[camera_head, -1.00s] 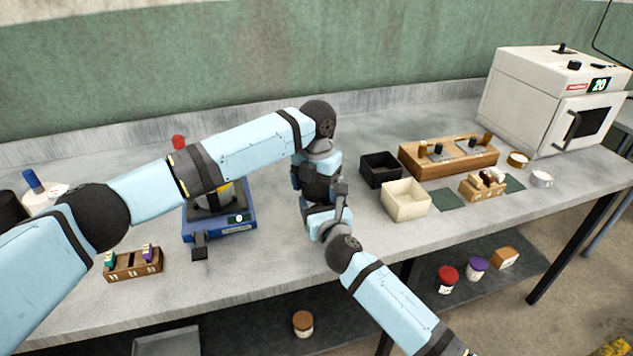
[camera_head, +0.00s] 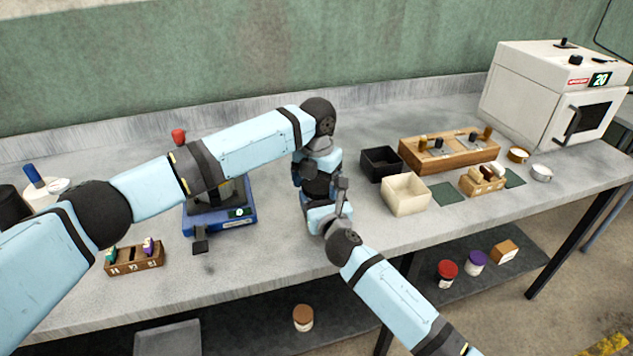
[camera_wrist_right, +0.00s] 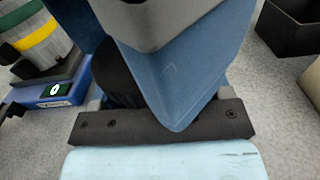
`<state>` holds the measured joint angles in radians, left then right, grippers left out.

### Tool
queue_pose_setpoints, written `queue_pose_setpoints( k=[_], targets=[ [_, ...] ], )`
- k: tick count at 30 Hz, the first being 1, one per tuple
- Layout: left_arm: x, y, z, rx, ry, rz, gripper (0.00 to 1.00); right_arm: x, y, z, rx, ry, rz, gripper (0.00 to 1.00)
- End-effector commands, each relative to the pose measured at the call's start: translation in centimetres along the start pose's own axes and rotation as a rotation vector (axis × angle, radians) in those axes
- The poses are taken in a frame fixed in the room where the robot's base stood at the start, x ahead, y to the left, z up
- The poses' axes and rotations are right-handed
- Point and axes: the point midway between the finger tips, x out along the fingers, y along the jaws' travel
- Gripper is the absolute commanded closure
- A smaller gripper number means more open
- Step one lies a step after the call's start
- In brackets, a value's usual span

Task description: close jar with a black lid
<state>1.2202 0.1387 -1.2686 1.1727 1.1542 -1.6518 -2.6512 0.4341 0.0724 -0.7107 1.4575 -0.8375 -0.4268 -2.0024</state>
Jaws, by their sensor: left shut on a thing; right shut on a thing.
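My left gripper (camera_head: 318,182) reaches down over the middle of the bench. My right gripper (camera_head: 334,204) comes up from below right and meets it there, the two very close together. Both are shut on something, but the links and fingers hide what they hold. In the right wrist view a dark ribbed round piece (camera_wrist_right: 118,80) shows behind the blue gripper parts; I cannot tell whether it is the black lid. No jar with a black lid can be made out clearly in the head view.
A blue-based device (camera_head: 222,218) stands left of the grippers. A black box (camera_head: 381,164) and a cream box (camera_head: 405,195) stand close to their right. A wooden rack (camera_head: 135,259) is at front left. Red-lidded (camera_head: 447,272) and purple-lidded (camera_head: 475,263) jars sit on the lower shelf.

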Motion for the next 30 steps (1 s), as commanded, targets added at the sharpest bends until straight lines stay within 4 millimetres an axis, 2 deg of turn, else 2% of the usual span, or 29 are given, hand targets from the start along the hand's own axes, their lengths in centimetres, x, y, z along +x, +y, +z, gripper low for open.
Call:
queue_pose_setpoints(
  k=[12, 30],
  targets=[
    [1.7, 0.1, -0.2, -0.004, 0.009, 0.005, 0.38, 0.0, 0.3, 0.3, -0.001, -0.006, 0.004, 0.72],
    [1.4, 0.3, -0.1, -0.008, 0.015, 0.010, 0.38, 0.1, 0.5, 0.7, -0.003, -0.014, 0.008, 0.72]
  ],
)
